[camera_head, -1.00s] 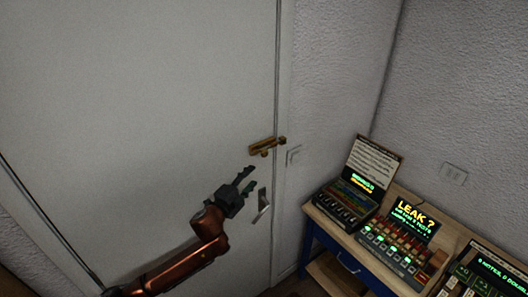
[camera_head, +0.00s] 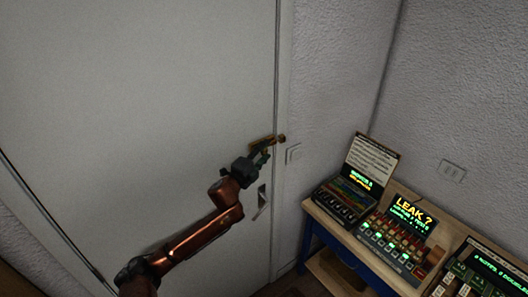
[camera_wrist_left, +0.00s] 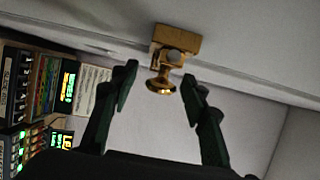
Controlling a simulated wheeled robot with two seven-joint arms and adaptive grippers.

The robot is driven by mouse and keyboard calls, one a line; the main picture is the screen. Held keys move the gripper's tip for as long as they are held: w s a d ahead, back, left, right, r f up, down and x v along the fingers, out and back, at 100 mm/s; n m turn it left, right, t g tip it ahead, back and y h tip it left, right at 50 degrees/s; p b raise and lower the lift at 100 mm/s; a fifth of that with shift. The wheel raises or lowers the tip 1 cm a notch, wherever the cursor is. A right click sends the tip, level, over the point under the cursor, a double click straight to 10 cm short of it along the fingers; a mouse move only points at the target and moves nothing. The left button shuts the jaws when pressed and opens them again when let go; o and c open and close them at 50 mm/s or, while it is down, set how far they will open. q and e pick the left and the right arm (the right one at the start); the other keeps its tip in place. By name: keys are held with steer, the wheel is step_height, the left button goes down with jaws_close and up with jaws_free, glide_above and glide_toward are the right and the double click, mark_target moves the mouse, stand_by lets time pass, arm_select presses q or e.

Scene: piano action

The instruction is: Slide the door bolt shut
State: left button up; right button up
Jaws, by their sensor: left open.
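The brass door bolt (camera_head: 258,140) is on the white door (camera_head: 150,100) near its right edge, partly hidden behind my left gripper. A small brass keeper (camera_head: 282,138) sits at its right end, by the frame. In the left wrist view, the bolt's brass body (camera_wrist_left: 177,41) and its round knob (camera_wrist_left: 160,84) show ahead. My left gripper (camera_head: 264,150) is open at the bolt; in the left wrist view its two fingers (camera_wrist_left: 160,88) stand on either side of the knob, with gaps visible. Whether they touch it I cannot tell. My right gripper is not in view.
A door handle (camera_head: 261,203) is just below my left gripper. A light switch (camera_head: 294,154) is on the wall to the right. A wooden table (camera_head: 324,222) with several lit panels stands at the right. The door's upper area is clear.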

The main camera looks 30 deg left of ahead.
arm_select(q)
steer(key=shift+c, duration=0.7)
jaws_close()
